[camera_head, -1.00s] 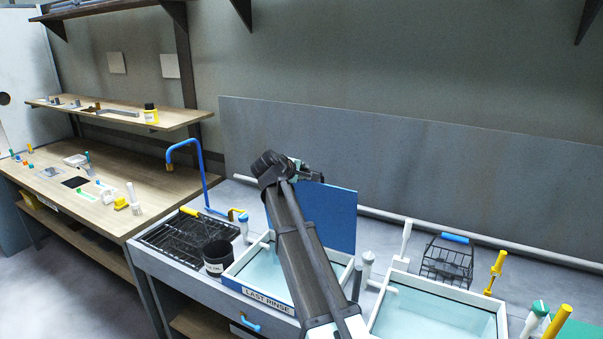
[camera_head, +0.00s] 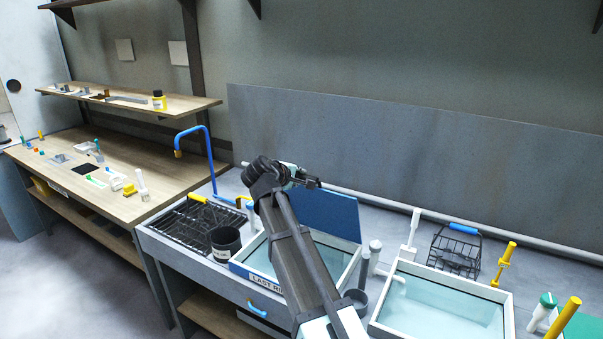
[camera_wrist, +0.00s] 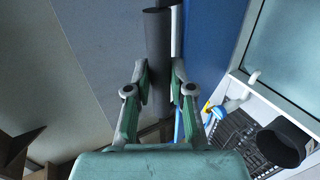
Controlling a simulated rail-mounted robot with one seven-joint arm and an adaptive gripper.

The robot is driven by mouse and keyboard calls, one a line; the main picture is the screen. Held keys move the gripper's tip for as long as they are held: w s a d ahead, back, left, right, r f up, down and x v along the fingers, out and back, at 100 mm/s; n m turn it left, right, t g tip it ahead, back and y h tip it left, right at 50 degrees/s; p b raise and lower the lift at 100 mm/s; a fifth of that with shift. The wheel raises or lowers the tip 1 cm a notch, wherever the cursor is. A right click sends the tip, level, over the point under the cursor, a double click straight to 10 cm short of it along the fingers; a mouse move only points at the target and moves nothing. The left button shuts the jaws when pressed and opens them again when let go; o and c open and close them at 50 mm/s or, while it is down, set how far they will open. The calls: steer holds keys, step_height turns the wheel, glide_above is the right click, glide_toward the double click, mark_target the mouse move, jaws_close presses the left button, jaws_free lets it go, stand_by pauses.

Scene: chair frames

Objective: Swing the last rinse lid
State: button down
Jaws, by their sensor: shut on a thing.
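The last rinse lid (camera_head: 328,213) is a flat blue panel raised steeply at the back of the last rinse tank (camera_head: 252,270), a white-rimmed basin of pale water. My gripper (camera_head: 305,180) is at the lid's upper edge. In the wrist view, my gripper (camera_wrist: 159,82) has its green-grey fingers on either side of a dark grey bar (camera_wrist: 158,45), shut on it. The lid (camera_wrist: 204,40) shows as a blue face just right of the bar. The bar looks like the lid's handle, but its join is hidden. My arm covers part of the tank.
A second water basin (camera_head: 440,305) stands to the right, with a wire basket (camera_head: 455,250) behind it. A dark cup (camera_head: 225,243), black rack (camera_head: 195,222) and blue tap (camera_head: 210,155) stand left. A grey wall panel (camera_head: 420,155) and white pipe (camera_head: 400,207) run behind.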

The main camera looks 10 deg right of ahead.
steer(key=shift+f, duration=0.2)
steer(key=s+a+f+b, duration=0.1)
steer(key=s+a+f, duration=0.3)
steer(key=s, duration=0.1)
steer(key=shift+a, duration=0.25)
stand_by(0.5)
steer(key=shift+b, duration=0.3)
steer(key=s+a+f+b, duration=0.2)
steer(key=s+a+f, duration=0.1)
steer(key=s+f, duration=0.1)
steer(key=shift+a+f+b, duration=0.3)
steer(key=shift+a+f, duration=0.1)
steer(key=shift+f, duration=0.4)
steer(key=shift+s, duration=0.1)
steer(key=s+a+f+b, duration=0.2)
steer(key=s+f+b, duration=0.1)
steer(key=f, duration=0.4)
steer(key=shift+a, duration=0.35)
steer(key=shift+f+b, duration=0.1)
steer(key=shift+b, duration=0.25)
